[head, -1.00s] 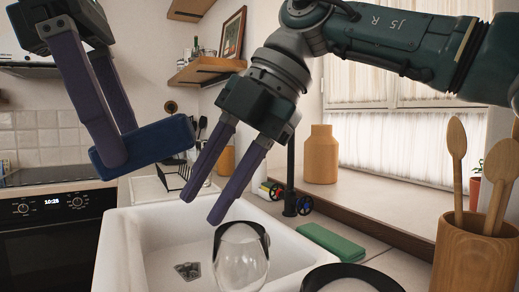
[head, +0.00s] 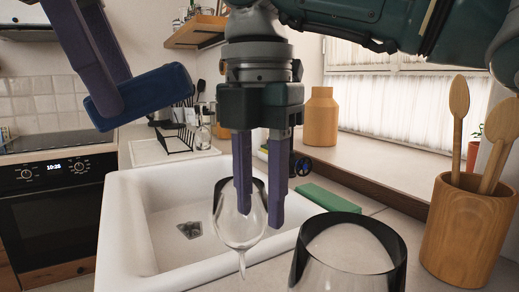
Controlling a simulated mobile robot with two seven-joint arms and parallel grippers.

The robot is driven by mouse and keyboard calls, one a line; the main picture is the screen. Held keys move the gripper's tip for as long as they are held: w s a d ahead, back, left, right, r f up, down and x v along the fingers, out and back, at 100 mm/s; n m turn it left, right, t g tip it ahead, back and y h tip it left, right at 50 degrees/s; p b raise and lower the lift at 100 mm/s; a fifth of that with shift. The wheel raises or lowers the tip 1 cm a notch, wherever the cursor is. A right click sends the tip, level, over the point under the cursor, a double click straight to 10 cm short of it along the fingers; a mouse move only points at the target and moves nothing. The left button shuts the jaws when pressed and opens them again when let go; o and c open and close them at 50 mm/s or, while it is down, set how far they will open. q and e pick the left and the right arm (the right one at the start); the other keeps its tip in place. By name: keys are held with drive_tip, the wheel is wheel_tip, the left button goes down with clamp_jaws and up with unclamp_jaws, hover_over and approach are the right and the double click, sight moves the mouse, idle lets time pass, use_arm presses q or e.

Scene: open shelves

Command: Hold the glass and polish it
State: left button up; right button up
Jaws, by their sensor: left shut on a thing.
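A clear wine glass with a dark rim (head: 226,222) is upright at the front right of the sink, its stem showing below the bowl. My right gripper (head: 260,205) is open and points down at the glass. One finger overlaps the bowl and the other is at its right side; I cannot tell whether the first is inside the bowl or in front of it. My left gripper (head: 112,100) is shut on a blue sponge (head: 150,92) at the upper left, above the sink's left side and apart from the glass.
A second dark-rimmed glass (head: 350,262) stands at the bottom right. A wooden holder with spoons (head: 466,232), a green cloth or sponge (head: 326,199) and a wooden vase (head: 320,130) are on the right. The white sink (head: 130,225) looks empty on its left side.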

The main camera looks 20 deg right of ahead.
drive_tip(key=shift+f, duration=1.05)
clamp_jaws()
